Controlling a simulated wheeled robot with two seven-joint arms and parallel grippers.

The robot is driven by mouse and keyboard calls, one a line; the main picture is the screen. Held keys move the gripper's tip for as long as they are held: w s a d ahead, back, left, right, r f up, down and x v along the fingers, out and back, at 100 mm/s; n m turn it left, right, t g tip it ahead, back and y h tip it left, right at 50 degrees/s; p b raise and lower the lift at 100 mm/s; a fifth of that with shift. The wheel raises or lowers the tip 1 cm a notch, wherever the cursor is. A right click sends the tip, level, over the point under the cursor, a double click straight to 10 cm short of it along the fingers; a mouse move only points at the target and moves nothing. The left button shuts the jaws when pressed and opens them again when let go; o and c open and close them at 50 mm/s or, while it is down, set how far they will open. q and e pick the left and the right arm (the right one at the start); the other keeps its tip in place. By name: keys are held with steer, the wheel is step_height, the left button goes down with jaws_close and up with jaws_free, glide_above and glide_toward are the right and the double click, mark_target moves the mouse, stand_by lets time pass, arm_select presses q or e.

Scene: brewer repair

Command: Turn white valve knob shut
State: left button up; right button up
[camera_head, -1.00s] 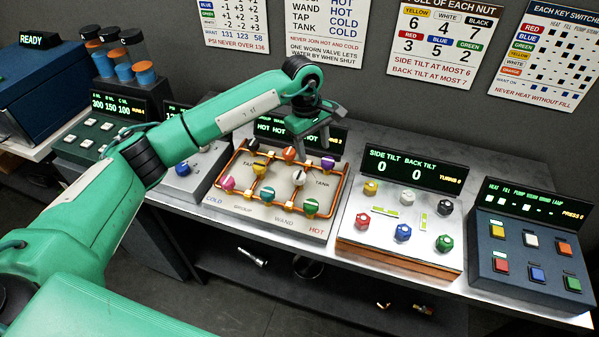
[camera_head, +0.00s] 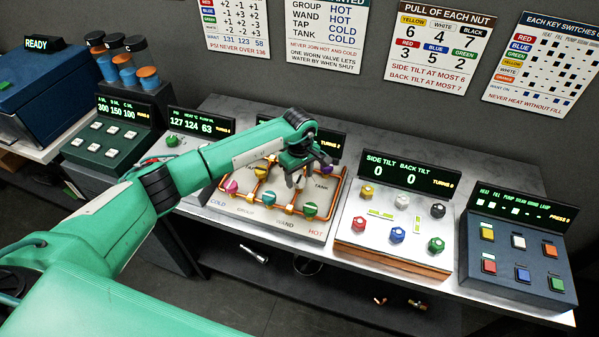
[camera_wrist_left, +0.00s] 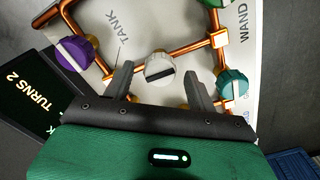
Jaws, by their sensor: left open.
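The white valve knob (camera_wrist_left: 159,68) sits on the copper pipework in the left wrist view, with a dark slot across its face. My left gripper (camera_wrist_left: 158,78) is open, with one finger on each side of the knob; I cannot tell whether they touch it. In the head view, my left gripper (camera_head: 307,172) is low over the middle right of the valve panel (camera_head: 239,209) and largely hides the knob. The panel's display (camera_wrist_left: 30,95) reads TURNS 2 in the left wrist view. My right gripper is not in view.
Close to the gripper are a purple knob (camera_wrist_left: 74,54) and a teal knob (camera_wrist_left: 232,84). A green knob (camera_head: 310,209) and a magenta knob (camera_head: 231,186) are on the same panel. The tilt panel (camera_head: 375,235) stands to the right.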

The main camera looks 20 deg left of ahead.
arm_select(q)
steer(key=shift+f, duration=0.5)
steer(key=c, duration=1)
steer(key=shift+f+n+b, duration=0.15)
steer(key=shift+n+b, duration=0.35)
steer(key=shift+b, duration=0.25)
steer(key=n+b, duration=0.7)
steer(key=b, duration=0.1)
steer(key=shift+w+n, duration=0.1)
steer(key=shift+n, duration=0.2)
steer(key=n+b, duration=0.4)
steer(key=shift+n, duration=0.3)
steer(key=n+b, duration=0.3)
steer(key=n, duration=0.1)
steer(key=shift+n, duration=0.3)
steer(key=shift+r, duration=0.2)
